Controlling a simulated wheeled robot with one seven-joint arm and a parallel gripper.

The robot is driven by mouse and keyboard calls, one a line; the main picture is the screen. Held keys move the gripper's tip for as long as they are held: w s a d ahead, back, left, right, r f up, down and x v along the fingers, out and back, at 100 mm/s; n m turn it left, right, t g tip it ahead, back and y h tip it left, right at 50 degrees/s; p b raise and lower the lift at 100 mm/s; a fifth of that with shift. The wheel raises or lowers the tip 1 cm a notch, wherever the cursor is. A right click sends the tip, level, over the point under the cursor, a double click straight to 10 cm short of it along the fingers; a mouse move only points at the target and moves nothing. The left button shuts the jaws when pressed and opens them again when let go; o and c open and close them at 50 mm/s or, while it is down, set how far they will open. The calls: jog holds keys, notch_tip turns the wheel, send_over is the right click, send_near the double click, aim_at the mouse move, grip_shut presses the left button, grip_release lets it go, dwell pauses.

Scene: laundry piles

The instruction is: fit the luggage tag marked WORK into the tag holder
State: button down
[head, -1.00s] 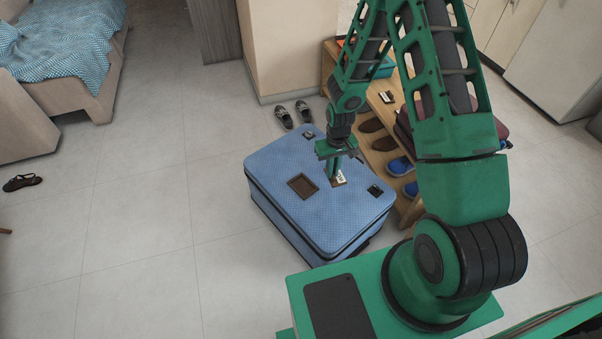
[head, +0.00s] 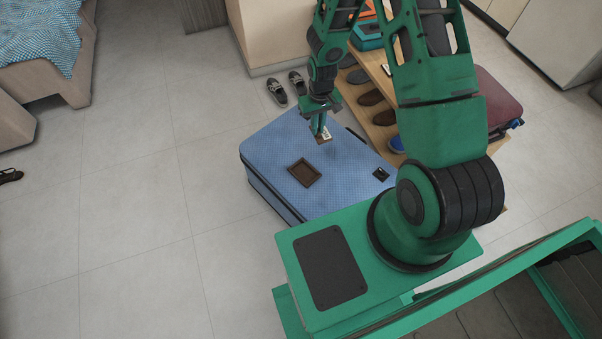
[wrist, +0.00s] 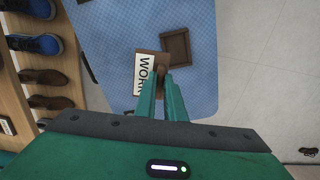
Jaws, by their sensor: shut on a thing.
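The WORK tag (wrist: 142,73) is a white label with a brown edge, and its lettering shows in the wrist view. My gripper (wrist: 162,80) is shut on it by a brown part between the green fingertips. In the head view my gripper (head: 321,136) holds the tag (head: 326,136) over the far part of the blue suitcase (head: 277,142). The tag holder (head: 304,172) is a brown, shallow rectangular frame on the suitcase top, nearer the camera than the tag. In the wrist view the holder (wrist: 176,48) appears empty, just beyond and right of the tag.
A wooden shoe rack (head: 386,131) with several shoes stands close along the suitcase's right side. A maroon suitcase (head: 497,97) is further right. Grey shoes (head: 276,91) lie on the floor behind the blue suitcase. Floor on the left is open.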

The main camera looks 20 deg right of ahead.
jog(key=shift+s+d+f, duration=0.2)
jog(key=shift+s+f, duration=0.05)
jog(key=s+f+n, duration=0.4)
jog(key=s+f, duration=0.5)
jog(key=s, duration=0.2)
jog(key=w+a+f, duration=0.2)
jog(key=w, duration=0.1)
jog(key=w+a+f, duration=0.2)
jog(key=w, duration=0.1)
jog(key=w+a+f, duration=0.2)
jog(key=w+a, duration=0.1)
jog(key=shift+f, duration=2.5)
jog(key=c, duration=1.8)
grip_release()
jog(key=shift+c, duration=0.2)
jog(key=shift+r, duration=0.1)
